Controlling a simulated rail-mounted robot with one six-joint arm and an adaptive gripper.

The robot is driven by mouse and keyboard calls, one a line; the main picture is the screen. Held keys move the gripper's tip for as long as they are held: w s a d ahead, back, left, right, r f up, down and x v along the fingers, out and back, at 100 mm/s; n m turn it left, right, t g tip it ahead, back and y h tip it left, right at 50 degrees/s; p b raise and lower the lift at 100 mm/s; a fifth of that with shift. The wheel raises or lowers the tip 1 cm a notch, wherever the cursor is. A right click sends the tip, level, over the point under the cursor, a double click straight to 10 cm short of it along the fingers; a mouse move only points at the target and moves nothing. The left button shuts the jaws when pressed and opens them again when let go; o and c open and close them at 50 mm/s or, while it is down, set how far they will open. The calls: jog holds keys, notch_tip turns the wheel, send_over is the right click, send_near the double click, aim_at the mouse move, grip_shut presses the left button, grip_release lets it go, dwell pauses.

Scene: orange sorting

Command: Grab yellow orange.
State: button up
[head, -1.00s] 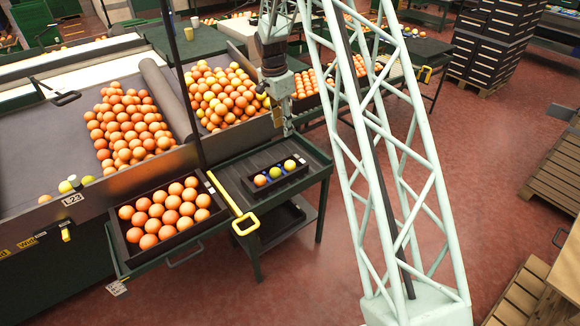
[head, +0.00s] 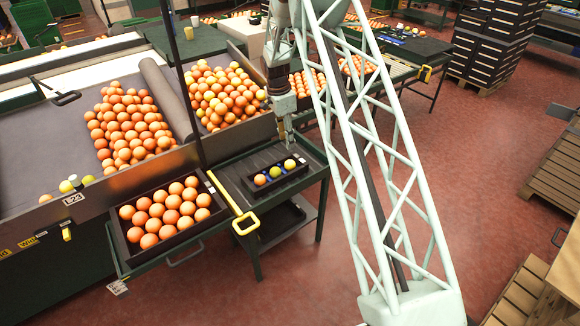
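A yellow orange (head: 290,164) sits at the right end of a small black tray (head: 272,184) on a dark green side table. My gripper (head: 288,146) points down just above and behind the yellow orange. A small gap seems to show between them. The fingers are too small to tell whether they are open or shut. No fruit shows in the gripper.
A black crate of oranges (head: 137,257) stands left of the side table (head: 312,172). Heaped oranges (head: 222,95) fill the sorting bin behind. Another yellow fruit (head: 66,187) lies on the left bench.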

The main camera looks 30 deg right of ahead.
jog(key=shift+f, duration=0.1)
send_over(290, 161)
jog(key=shift+s+a+f+b, duration=0.1)
jog(key=shift+a+f+b, duration=0.1)
jog(key=shift+f, duration=1.9)
jog(key=shift+s+a+f+b, duration=0.1)
jog(key=shift+a+f+b, duration=0.1)
jog(key=shift+f, duration=1.85)
jog(key=shift+f, duration=0.15)
jog(key=shift+w+d+f+b, duration=0.1)
jog(key=shift+d+f+b, duration=0.05)
jog(key=shift+f, duration=1.1)
jog(key=shift+d+f+b, duration=0.15)
jog(key=shift+f, duration=1.1)
jog(key=c, duration=0.6)
jog(key=shift+r, duration=0.2)
